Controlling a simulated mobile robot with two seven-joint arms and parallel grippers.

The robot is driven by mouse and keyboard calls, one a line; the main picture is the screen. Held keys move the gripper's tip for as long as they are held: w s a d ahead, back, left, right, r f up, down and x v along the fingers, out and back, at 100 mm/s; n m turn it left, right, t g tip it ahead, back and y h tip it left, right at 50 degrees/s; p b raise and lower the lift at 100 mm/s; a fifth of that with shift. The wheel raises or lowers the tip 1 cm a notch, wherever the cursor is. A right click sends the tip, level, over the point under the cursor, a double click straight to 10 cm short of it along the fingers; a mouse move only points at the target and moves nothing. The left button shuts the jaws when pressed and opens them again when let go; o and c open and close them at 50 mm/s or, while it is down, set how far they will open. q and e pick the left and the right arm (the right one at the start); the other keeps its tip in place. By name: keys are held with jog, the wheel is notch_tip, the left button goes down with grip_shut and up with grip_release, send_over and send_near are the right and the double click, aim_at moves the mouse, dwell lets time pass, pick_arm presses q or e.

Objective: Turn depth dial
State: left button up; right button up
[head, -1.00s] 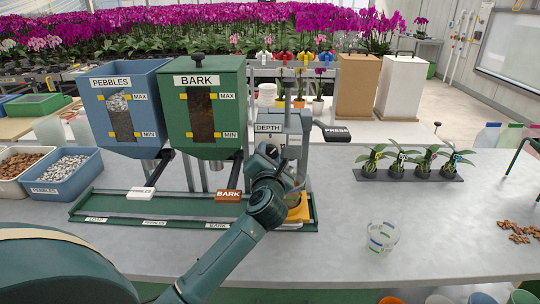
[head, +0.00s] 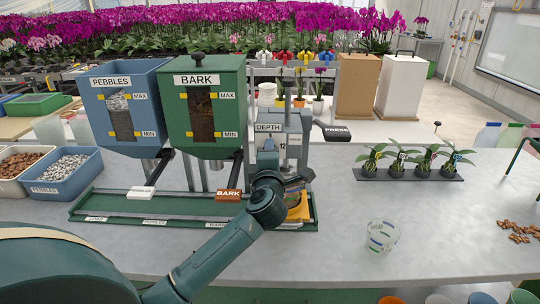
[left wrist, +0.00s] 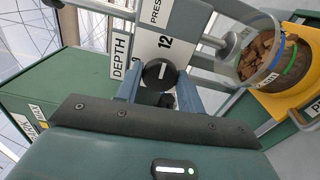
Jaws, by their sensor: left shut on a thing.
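That label also shows in the head view (head: 268,128), on the press. My left gripper (left wrist: 161,88) has its two blue fingers on either side of the dial, shut on it. In the head view my left wrist hides the dial. My right gripper is not in view.
The PRESS lever (head: 337,133) sticks out to the right. The BARK hopper (head: 207,110) stands at left. An empty clear pot (head: 382,236) and seedlings (head: 410,171) are on the bench.

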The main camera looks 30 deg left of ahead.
pick_arm(q)
jog(key=shift+m, duration=0.5)
jog(key=o, duration=1)
jog(key=b+v, duration=0.1)
jog(key=v, duration=1.2)
jog(key=shift+s, duration=0.15)
